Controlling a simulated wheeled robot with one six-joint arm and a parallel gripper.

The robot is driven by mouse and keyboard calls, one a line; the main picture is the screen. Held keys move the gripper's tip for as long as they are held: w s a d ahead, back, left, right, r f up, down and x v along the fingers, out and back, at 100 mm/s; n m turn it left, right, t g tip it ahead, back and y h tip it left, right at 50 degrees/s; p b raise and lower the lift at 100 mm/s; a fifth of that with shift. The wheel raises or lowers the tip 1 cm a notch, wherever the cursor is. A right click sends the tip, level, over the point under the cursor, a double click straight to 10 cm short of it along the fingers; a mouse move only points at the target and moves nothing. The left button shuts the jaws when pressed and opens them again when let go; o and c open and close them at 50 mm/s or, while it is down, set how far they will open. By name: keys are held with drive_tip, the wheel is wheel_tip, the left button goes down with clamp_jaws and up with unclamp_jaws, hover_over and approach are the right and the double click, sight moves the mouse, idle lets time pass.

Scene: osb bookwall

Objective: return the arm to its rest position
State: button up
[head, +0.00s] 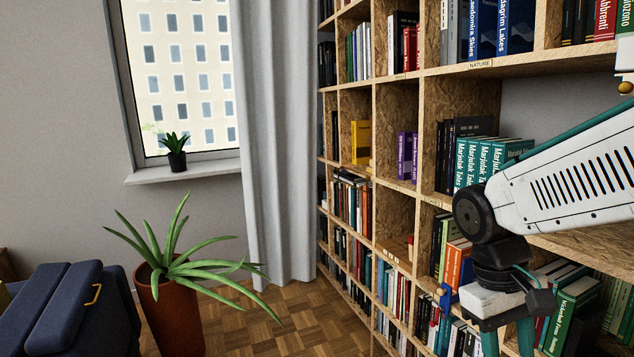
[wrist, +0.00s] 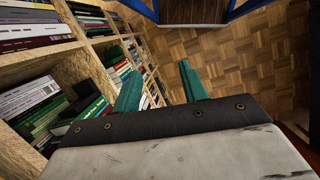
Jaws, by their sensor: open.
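My gripper (head: 508,340) hangs at the lower right of the head view, pointing down, in front of the bookshelf (head: 405,85). Its lower end is cut off by the picture edge. My white arm comes in from the right edge, across the middle shelves. In the wrist view, the two green fingers of my gripper (wrist: 160,85) stand apart with nothing between them. Parquet floor shows beyond them.
Shelves full of books (wrist: 32,98) lie close on the left in the wrist view. A potted plant (head: 172,308) and a dark blue seat (head: 62,308) stand at the left in the head view. The parquet floor (head: 290,318) between plant and shelf is clear.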

drive_tip(key=s+a+r+m+t+y, duration=0.1)
drive_tip(key=s+r+m+t+y, duration=0.1)
drive_tip(key=s+r+t, duration=0.2)
drive_tip(key=s+r, duration=0.2)
drive_tip(key=s, duration=0.2)
drive_tip(key=shift+r+t, duration=0.25)
drive_tip(key=shift+t, duration=0.05)
idle(0.6)
